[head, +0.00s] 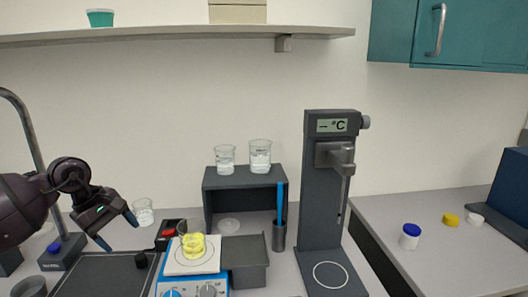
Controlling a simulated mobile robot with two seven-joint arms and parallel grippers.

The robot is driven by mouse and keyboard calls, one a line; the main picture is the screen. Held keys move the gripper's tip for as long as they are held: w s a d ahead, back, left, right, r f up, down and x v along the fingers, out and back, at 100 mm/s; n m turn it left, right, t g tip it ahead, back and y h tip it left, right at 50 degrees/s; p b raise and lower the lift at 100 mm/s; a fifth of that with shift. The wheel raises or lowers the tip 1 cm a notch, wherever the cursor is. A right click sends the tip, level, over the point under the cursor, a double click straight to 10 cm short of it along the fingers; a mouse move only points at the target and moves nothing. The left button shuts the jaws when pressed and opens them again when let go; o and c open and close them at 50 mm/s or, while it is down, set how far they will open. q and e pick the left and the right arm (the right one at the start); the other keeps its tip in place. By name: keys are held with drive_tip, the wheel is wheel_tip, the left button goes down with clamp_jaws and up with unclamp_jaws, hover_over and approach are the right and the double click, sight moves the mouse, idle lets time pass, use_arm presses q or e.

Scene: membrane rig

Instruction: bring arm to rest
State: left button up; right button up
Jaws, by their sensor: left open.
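My left gripper (117,229) comes in from the left on its dark arm. Its two blue-tipped fingers are spread apart, with nothing between them. It hangs above the dark tray (100,270) at the left of the bench, with a glass beaker (143,211) just beyond it to the right. My right gripper is not in the picture.
A hotplate (193,270) bears a beaker of yellow liquid (193,245). Behind are a dark shelf box (245,181) with two beakers on top and a tall stand with a display (322,200). A white jar with a blue lid (409,237) stands on the right counter.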

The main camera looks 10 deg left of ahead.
use_arm(q)
drive_tip(key=s+d+n+t+h, duration=0.3)
drive_tip(key=d+n+t+h, duration=0.6)
drive_tip(key=d+n+h, duration=0.6)
drive_tip(key=s+a+f+n+t+y, duration=0.1)
drive_tip(key=s+a+f+n+y, duration=0.25)
drive_tip(key=n+y, duration=0.55)
drive_tip(key=s+a+f+n+t+y, duration=0.2)
drive_tip(key=f+n+y, duration=0.3)
drive_tip(key=n, duration=0.9)
drive_tip(key=s+a+f+n+t+y, duration=0.1)
drive_tip(key=s+a+f+n+y, duration=0.1)
drive_tip(key=n+y, duration=0.75)
drive_tip(key=s+d+f+n+g+h, duration=0.2)
drive_tip(key=s+f+n+g, duration=0.35)
drive_tip(key=s, duration=0.45)
drive_tip(key=s+d+f+n+g+h, duration=0.2)
drive_tip(key=s+f+n+g, duration=0.4)
drive_tip(key=s, duration=0.3)
drive_tip(key=w+f+t+b, duration=0.3)
drive_tip(key=f+t+b, duration=0.1)
drive_tip(key=f, duration=0.6)
drive_tip(key=w+f+t+b, duration=0.3)
drive_tip(key=f+b, duration=0.3)
drive_tip(key=f, duration=0.4)
drive_tip(key=shift+w+a+f+t, duration=0.15)
drive_tip(key=shift+w+f+t, duration=0.05)
drive_tip(key=shift+w+t, duration=0.15)
